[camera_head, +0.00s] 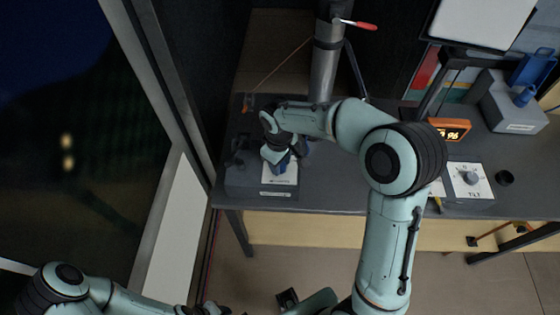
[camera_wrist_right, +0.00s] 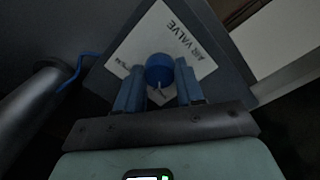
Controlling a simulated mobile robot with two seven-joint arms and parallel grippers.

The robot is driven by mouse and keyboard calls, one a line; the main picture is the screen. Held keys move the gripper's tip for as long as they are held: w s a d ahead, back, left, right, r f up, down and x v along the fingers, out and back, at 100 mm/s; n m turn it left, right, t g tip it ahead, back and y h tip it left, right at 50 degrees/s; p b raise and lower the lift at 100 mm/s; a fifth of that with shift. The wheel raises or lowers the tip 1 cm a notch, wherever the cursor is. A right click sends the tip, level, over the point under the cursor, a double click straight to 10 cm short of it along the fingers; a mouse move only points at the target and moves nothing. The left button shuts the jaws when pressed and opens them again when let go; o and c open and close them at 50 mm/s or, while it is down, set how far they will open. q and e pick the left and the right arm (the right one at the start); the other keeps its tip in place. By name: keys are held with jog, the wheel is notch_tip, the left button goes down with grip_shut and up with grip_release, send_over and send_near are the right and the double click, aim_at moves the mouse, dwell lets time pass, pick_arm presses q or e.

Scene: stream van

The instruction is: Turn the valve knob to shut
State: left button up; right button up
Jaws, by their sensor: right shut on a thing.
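The air valve box (camera_head: 240,184) is a dark box with a white label plate, on the left end of the grey desk. Its blue valve knob (camera_wrist_right: 159,68) stands on the "AIR VALVE" plate (camera_wrist_right: 135,42) in the right wrist view. My right gripper (camera_wrist_right: 160,84) is shut on the knob, one blue finger on each side. In the head view my right gripper (camera_head: 279,157) reaches down over the box and hides most of the knob. A small white mark shows on the knob's near side. My left arm lies along the bottom left edge; its gripper cannot be made out clearly.
A grey pole (camera_head: 324,70) with a red-handled lever (camera_head: 360,25) rises behind the box. Right of my arm are an orange display (camera_head: 450,129), a "TILT" knob panel (camera_head: 470,181) and a grey box with blue parts (camera_head: 512,105). The desk's front edge is close to the valve box.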

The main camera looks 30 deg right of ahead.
jog(key=shift+n, duration=0.3)
jog(key=o, duration=1)
jog(key=shift+o, duration=0.2)
jog(key=shift+r, duration=0.1)
pick_arm(q)
jog(key=shift+w+r+p, duration=0.7)
jog(key=shift+r, duration=0.3)
pick_arm(e)
notch_tip(320, 180, up, 13)
jog(key=shift+s+a+r, duration=0.15)
jog(key=shift+a, duration=0.1)
pick_arm(q)
jog(key=shift+s, duration=0.1)
